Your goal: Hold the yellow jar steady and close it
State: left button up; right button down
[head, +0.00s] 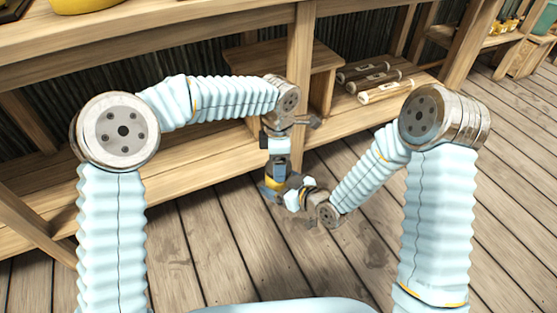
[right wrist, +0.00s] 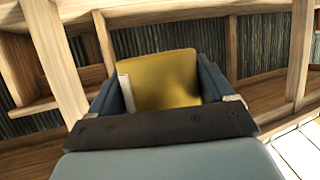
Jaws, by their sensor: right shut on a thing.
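The yellow jar (head: 274,183) shows as a small yellow patch in the middle of the head view, mostly covered by my grippers. In the right wrist view the jar (right wrist: 165,80) is a broad yellow body between the two dark blue fingers. My right gripper (head: 277,188) reaches it from the right and is shut on it, holding it above the floor. My left gripper (head: 275,175) points straight down directly over the jar. Its fingertips are too small and overlapped to show whether they are open or hold anything. I cannot make out a lid or the jar's top.
A wooden shelf unit (head: 180,190) runs behind my arms, with an upright post close behind the grippers. Several rolled items (head: 385,85) lie on its lower shelf at the right. A yellow container (head: 85,4) stands at the top left. The plank floor (head: 230,260) in front is clear.

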pick_arm(q)
jog(key=shift+c, duration=0.9)
jog(key=m, duration=1.3)
jog(key=shift+m, duration=0.4)
jog(key=m, duration=0.3)
jog(key=o, duration=1.2)
jog(key=shift+c, duration=0.2)
jog(key=shift+r, duration=0.1)
